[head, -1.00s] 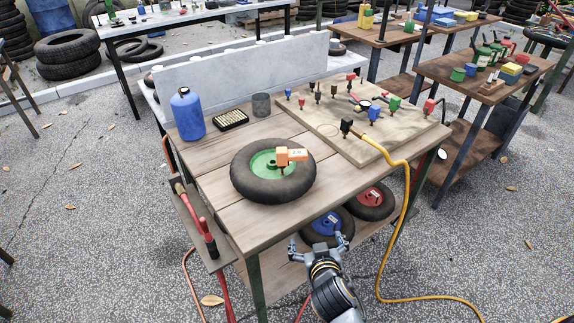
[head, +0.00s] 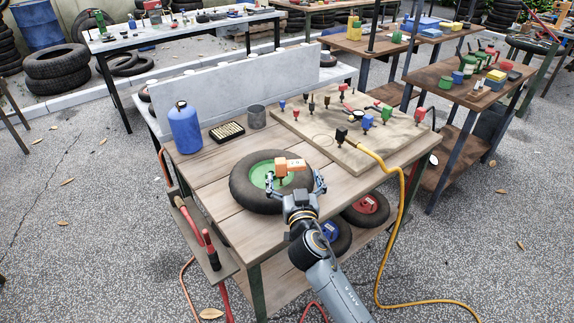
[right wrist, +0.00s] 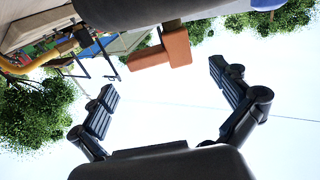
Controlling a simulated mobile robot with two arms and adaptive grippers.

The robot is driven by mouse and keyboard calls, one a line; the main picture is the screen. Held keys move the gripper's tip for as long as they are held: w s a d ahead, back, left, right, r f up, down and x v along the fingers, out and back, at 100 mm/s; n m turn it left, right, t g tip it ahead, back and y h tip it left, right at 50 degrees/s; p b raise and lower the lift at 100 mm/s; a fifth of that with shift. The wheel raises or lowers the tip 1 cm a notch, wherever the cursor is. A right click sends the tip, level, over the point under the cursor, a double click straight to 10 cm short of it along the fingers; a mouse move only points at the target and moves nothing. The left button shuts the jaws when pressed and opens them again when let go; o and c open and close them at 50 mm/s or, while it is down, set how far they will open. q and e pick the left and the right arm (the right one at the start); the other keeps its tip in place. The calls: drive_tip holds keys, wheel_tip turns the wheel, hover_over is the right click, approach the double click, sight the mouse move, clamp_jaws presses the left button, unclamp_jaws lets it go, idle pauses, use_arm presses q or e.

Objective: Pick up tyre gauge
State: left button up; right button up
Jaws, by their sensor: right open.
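An orange boxy device (head: 291,164) with a pale face stands on the green-hubbed wheel (head: 240,196); it looks like the tyre gauge, though I cannot be certain. In the right wrist view the orange device (right wrist: 160,52) shows above and between the fingertips, apart from both. My right gripper (head: 296,184) is open and empty at the wheel's near right edge, just short of the device. Its two spread fingers also show in the right wrist view (right wrist: 163,78). My left gripper is not in view.
A wooden board (head: 330,142) with several coloured fittings and a small dial lies at the back right, with a yellow hose (head: 401,205) running off it. A blue bottle (head: 185,128), a dark case (head: 227,131) and a grey cup (head: 257,117) stand behind the wheel.

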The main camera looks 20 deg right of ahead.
sight(290, 163)
drive_tip(key=shift+w+d+r, duration=0.1)
drive_tip(key=shift+w+r, duration=0.1)
drive_tip(key=shift+w, duration=0.4)
drive_tip(key=w, duration=0.2)
drive_tip(key=w+p, duration=0.1)
drive_tip(key=shift+w+d, duration=0.3)
drive_tip(key=shift+w, duration=0.4)
drive_tip(key=c, duration=1.2)
drive_tip(key=shift+o, duration=0.2)
drive_tip(key=shift+r, duration=0.1)
